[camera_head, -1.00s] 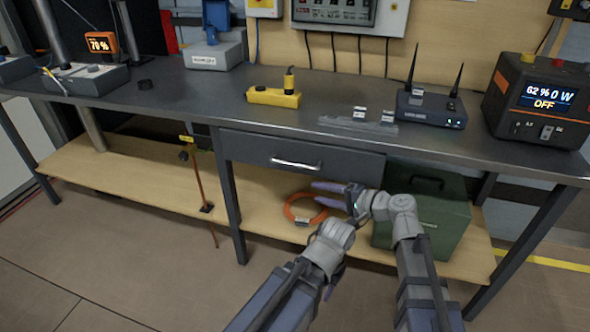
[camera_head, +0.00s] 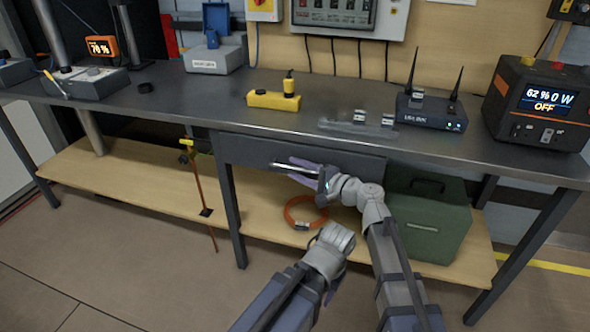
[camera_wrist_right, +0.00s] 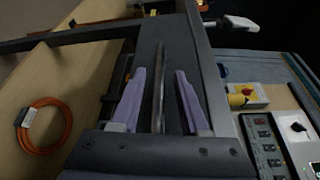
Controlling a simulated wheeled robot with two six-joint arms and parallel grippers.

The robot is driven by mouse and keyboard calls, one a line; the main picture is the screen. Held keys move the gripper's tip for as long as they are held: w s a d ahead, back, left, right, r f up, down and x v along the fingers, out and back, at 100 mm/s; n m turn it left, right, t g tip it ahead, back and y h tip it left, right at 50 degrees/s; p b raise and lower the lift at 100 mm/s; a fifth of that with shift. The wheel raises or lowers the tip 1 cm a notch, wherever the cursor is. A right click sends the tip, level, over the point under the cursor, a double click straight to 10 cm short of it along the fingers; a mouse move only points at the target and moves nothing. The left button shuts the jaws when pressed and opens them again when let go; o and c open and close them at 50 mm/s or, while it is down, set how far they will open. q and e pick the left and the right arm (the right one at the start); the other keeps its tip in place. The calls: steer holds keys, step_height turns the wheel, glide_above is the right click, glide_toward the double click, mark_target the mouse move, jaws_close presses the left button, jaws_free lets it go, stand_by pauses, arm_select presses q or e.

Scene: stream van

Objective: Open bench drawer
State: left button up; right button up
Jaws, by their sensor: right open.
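The bench drawer (camera_head: 250,150) is a dark grey front under the worktop, and it looks closed. Its pale bar handle (camera_head: 281,166) is partly covered by my right gripper (camera_head: 298,170). The right gripper is open, with its purple fingers on either side of the handle. In the right wrist view, the handle bar (camera_wrist_right: 159,85) runs between the two spread fingers of the right gripper (camera_wrist_right: 160,75), with a gap visible on each side. My left arm is low in the head view, below the shelf edge; its jaws are not shown clearly enough to read.
A green case (camera_head: 430,220) and an orange cable coil (camera_head: 303,213) sit on the lower shelf (camera_head: 130,180). The worktop holds a yellow power strip (camera_head: 273,99), a router (camera_head: 430,110) and an orange-black power station (camera_head: 537,100). Floor in front is clear.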

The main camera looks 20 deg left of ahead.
steer(key=shift+w+a, duration=0.25)
steer(key=shift+a, duration=0.3)
jaws_close()
stand_by(1.1)
